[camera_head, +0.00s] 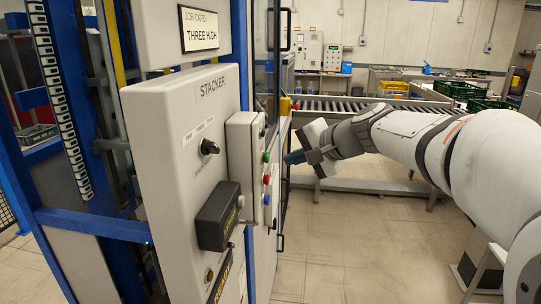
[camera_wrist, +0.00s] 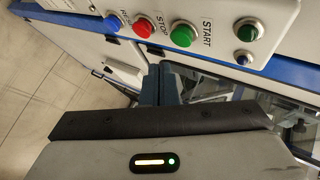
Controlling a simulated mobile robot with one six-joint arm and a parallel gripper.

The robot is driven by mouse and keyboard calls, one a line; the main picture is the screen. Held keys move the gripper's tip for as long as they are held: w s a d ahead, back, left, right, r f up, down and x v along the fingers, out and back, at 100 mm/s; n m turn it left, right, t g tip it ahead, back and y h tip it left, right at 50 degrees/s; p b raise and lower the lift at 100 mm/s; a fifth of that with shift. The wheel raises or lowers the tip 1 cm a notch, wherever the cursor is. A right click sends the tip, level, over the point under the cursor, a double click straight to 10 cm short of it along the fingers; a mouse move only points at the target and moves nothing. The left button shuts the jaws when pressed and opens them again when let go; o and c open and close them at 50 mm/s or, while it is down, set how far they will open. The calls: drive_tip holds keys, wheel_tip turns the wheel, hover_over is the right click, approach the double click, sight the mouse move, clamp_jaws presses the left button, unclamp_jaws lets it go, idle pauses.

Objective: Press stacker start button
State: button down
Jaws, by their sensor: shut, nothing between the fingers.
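The stacker's button box (camera_head: 243,165) is on the side of the grey STACKER panel (camera_head: 180,110). The green START button (camera_wrist: 182,36) sits beside the red STOP button (camera_wrist: 145,27) and a blue button (camera_wrist: 113,22) in the wrist view. In the head view the green button (camera_head: 266,157) is above the red (camera_head: 266,179) and blue (camera_head: 267,199) ones. My gripper (camera_head: 290,158) is shut and empty, pointing at the box from the right, about level with the green button. A small gap shows between them. In the wrist view my fingers (camera_wrist: 163,78) lie just below START and STOP.
A second green item (camera_wrist: 247,33) sits past the START label. The panel carries a black knob (camera_head: 209,147) and a dark display box (camera_head: 218,216). A job card (camera_head: 199,28) reads THREE HIGH. A roller conveyor (camera_head: 350,107) and green crates (camera_head: 460,90) stand behind. The floor at lower middle is clear.

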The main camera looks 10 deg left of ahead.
sight(268, 158)
drive_tip(key=shift+a, duration=0.85)
drive_tip(key=shift+a, duration=0.1)
idle(1.4)
drive_tip(key=shift+a, duration=0.3)
